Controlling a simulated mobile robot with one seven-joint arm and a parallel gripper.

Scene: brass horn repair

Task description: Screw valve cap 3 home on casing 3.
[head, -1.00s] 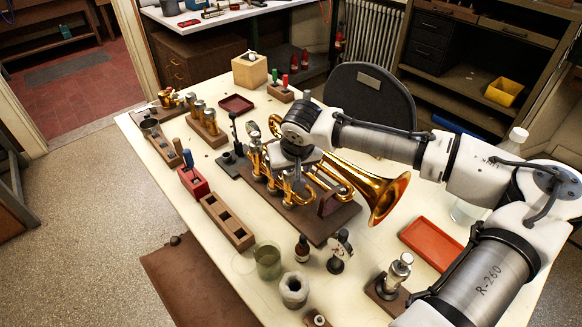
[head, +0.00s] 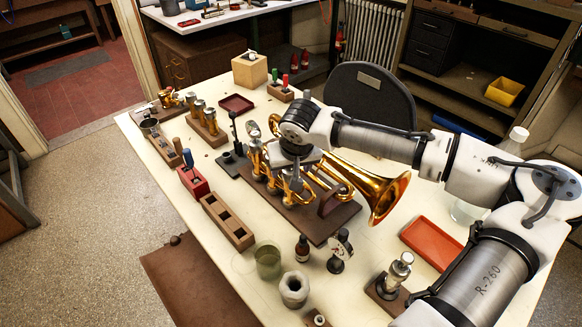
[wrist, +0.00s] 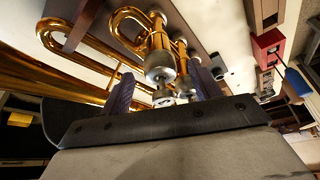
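The brass horn (head: 378,193) lies on a brown board (head: 338,218) on the bench, its upright valve casings in a row and its bell to the right. My gripper (wrist: 162,72) is over the nearest casing (wrist: 158,42), which I take for casing 3. In the wrist view its two dark fingers stand apart, one on each side of a silver valve cap (wrist: 159,67) at the casing's end, with gaps visible. A small pale button (wrist: 163,98) shows between them. I cannot tell whether the cap is fully seated. In the head view my wrist hides the fingertips.
A wooden block with square wells (head: 228,221) and a red block with tools (head: 194,182) stand left of the horn. A dark bottle (head: 302,248), a glass jar (head: 268,262) and a small stand (head: 338,258) are in front. An orange tray (head: 432,243) lies right.

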